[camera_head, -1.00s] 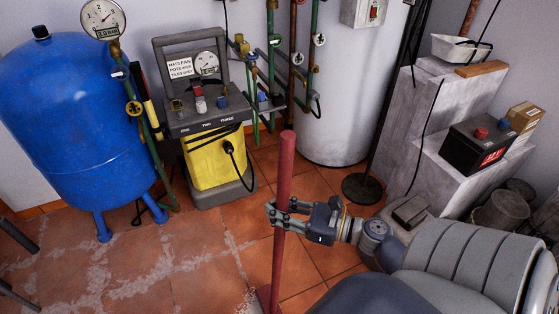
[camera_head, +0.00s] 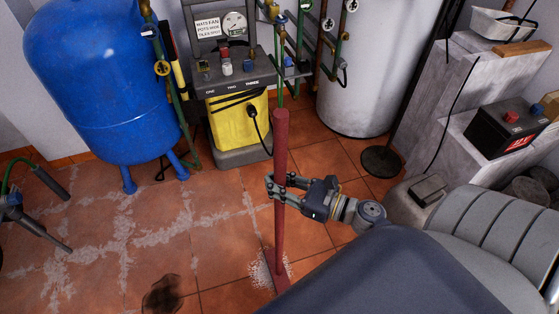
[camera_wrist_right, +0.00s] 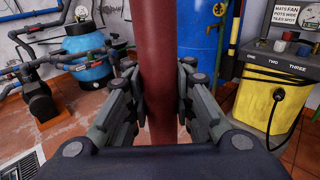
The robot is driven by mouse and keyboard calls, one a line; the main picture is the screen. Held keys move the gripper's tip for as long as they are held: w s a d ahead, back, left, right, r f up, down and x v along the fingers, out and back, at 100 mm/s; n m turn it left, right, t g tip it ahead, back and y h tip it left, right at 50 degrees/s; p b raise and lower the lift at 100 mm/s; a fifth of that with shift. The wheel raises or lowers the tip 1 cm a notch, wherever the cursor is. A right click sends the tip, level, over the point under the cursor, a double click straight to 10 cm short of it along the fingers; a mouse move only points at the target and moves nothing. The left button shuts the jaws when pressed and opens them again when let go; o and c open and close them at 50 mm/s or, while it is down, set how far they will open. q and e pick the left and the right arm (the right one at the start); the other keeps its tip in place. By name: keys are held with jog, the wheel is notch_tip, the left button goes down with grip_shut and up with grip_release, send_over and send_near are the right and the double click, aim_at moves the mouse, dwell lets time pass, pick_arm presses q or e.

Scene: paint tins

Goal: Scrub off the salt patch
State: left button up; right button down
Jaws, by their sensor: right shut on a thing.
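My right gripper (camera_head: 274,190) is shut on a dark red pole (camera_head: 281,150), which stands nearly upright. In the right wrist view the pole (camera_wrist_right: 160,70) runs between the two fingers. The red foot (camera_head: 282,283) of the pole is at the floor, partly cut by my own arm. A speckled white salt patch (camera_head: 259,272) shows around the foot, mostly on its left side; the foot hides part of it. Whitish crust (camera_head: 125,235) also spreads along the tile joints to the left. My left gripper is not in view.
A dark stain (camera_head: 162,295) lies on the tiles at the front. A yellow machine (camera_head: 238,120) with a black cable and a blue tank (camera_head: 105,85) stand behind. A battery (camera_head: 505,128) sits on a grey block at right. Dark tubular parts (camera_head: 30,220) reach in at left.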

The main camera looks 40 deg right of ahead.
jog(key=w+a+p, duration=0.1)
jog(key=a, duration=0.5)
jog(key=shift+w+a+f+p, duration=0.2)
jog(key=shift+w+a+p, duration=0.1)
jog(key=shift+w+p, duration=0.1)
